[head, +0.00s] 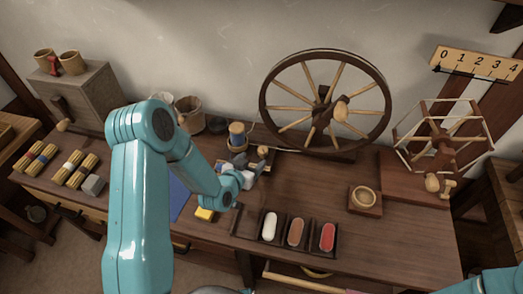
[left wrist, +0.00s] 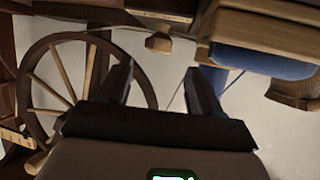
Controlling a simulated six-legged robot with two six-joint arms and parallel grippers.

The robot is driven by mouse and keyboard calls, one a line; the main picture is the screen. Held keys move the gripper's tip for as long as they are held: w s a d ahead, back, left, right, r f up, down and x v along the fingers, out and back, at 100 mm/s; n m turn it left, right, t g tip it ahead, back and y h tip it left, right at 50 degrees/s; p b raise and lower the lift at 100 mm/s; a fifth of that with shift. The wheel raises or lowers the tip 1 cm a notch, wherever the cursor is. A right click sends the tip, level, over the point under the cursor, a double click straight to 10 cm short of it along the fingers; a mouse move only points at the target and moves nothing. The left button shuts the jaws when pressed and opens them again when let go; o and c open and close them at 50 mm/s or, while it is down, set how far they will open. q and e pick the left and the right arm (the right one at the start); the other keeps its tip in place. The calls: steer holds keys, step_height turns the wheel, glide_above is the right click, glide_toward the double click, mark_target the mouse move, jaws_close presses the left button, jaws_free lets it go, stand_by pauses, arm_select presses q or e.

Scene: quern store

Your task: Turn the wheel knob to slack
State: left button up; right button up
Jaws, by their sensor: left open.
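The spinning wheel (head: 268,100) stands upright at the back of the bench, with pale spokes and a round wooden knob (head: 341,110) at its hub. Left of it is the bobbin assembly (head: 237,130) with blue and tan parts; a small wooden knob (head: 263,150) shows beside it. In the left wrist view, the wheel (left wrist: 25,85) is at left, blue bobbin parts (left wrist: 255,62) at upper right, and a faceted wooden knob (left wrist: 158,42) beyond the fingers. My left gripper (head: 256,168) is open, near the bobbin assembly; its jaws (left wrist: 160,85) look empty. My right gripper is out of view.
A tray (head: 297,250) with white, brown and red pieces lies at the front. A round wooden dish (head: 364,198) and a skein reel (head: 440,150) stand right. Straw bundles (head: 75,170) and a grey box (head: 75,95) are left. A numbered scale (head: 478,63) hangs on the wall.

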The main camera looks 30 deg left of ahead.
mark_target(261, 153)
arm_select(q)
steer(key=x, duration=0.7)
steer(key=shift+w+f, duration=0.1)
steer(key=shift+w, duration=0.3)
